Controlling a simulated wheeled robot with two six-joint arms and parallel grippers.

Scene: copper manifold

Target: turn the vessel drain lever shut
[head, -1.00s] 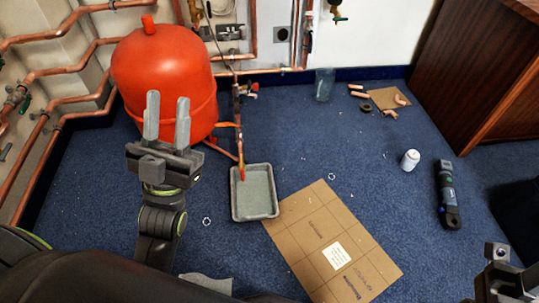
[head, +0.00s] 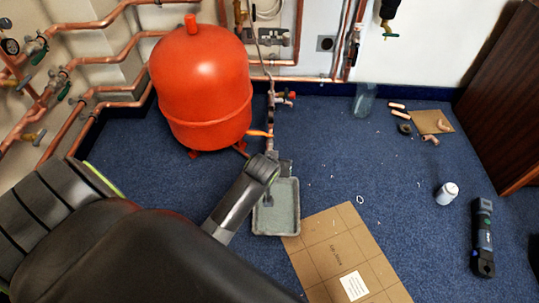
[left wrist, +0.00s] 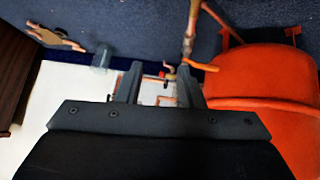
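The red vessel (head: 200,88) stands against the back wall. A thin vertical pipe (head: 270,115) runs down beside it, carrying a small valve with a red handle (head: 291,95). A thin orange lever-like piece (head: 259,133) sticks out left of the pipe, lower down; I cannot tell for sure which is the drain lever. My left gripper (head: 284,166) is low by the pipe, above the tray's back edge, mostly hidden by its wrist. In the left wrist view its fingers (left wrist: 160,68) are apart, with the red handle (left wrist: 166,73) seen between them and the orange piece (left wrist: 203,66) beside the right finger.
A grey tray (head: 284,224) lies under my left wrist, with a cardboard sheet (head: 335,245) to its right. A clear cup (head: 364,99), copper fittings (head: 431,138), a white bottle (head: 447,193) and a dark tool (head: 483,237) are further right. Copper pipes (head: 95,68) line the left wall.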

